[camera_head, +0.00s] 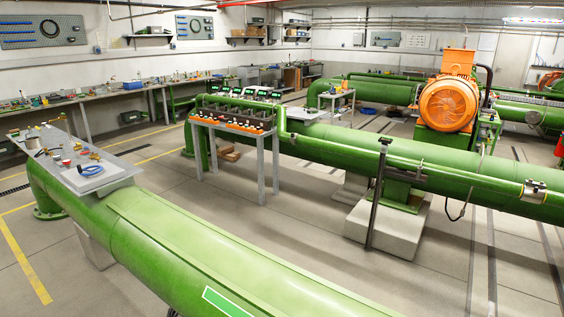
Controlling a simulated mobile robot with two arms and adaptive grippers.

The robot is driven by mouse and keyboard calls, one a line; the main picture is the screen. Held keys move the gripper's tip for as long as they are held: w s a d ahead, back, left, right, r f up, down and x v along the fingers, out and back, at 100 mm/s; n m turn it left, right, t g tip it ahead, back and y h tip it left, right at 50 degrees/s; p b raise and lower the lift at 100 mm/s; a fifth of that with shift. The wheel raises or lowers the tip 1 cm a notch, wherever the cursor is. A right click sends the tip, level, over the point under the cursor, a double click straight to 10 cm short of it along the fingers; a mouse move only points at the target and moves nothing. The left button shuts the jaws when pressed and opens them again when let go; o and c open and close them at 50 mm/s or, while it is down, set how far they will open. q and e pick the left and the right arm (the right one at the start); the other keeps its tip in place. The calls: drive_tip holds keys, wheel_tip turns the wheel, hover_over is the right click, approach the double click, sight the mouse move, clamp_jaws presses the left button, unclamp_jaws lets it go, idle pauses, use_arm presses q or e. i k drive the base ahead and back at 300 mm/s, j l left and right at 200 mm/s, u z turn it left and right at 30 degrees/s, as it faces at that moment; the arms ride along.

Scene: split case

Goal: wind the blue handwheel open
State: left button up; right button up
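A small blue ring (91,170), which looks like the blue handwheel, lies on or just above a pale plate (108,181) at the left. The plate sits on top of the near green pipe's left end. The ring is too small here to tell how it is mounted or how far it is turned. Neither of my grippers shows in this view.
Small brass and red fittings (66,163) stand beside the ring. The large green pipe (190,232) crosses the foreground. A rack table (262,165), an orange motor (447,104) and a second green pipe stand beyond. Open floor (170,180) lies between the pipes.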

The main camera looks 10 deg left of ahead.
sight(80, 170)
drive_tip(key=i+j, duration=0.1)
drive_tip(key=j, duration=0.3)
drive_tip(key=i+j, duration=0.1)
drive_tip(key=j, duration=0.3)
drive_tip(key=i+j, duration=0.1)
drive_tip(key=j, duration=0.3)
drive_tip(key=i+j, duration=0.1)
drive_tip(key=j, duration=0.35)
drive_tip(key=i+j, duration=0.1)
drive_tip(key=j, duration=0.3)
drive_tip(key=i+j, duration=0.1)
drive_tip(key=j, duration=0.3)
drive_tip(key=i+j, duration=0.15)
drive_tip(key=j, duration=0.25)
drive_tip(key=i+j, duration=0.15)
drive_tip(key=j, duration=0.2)
drive_tip(key=i+j, duration=0.15)
drive_tip(key=j, duration=0.25)
drive_tip(key=i+j, duration=0.15)
drive_tip(key=j, duration=0.2)
drive_tip(key=i+j, duration=0.15)
drive_tip(key=j, duration=0.2)
drive_tip(key=i+j, duration=0.15)
drive_tip(key=j, duration=0.25)
drive_tip(key=i+j, duration=0.15)
drive_tip(key=j, duration=0.2)
drive_tip(key=i+j, duration=0.35)
drive_tip(key=j+u, duration=0.05)
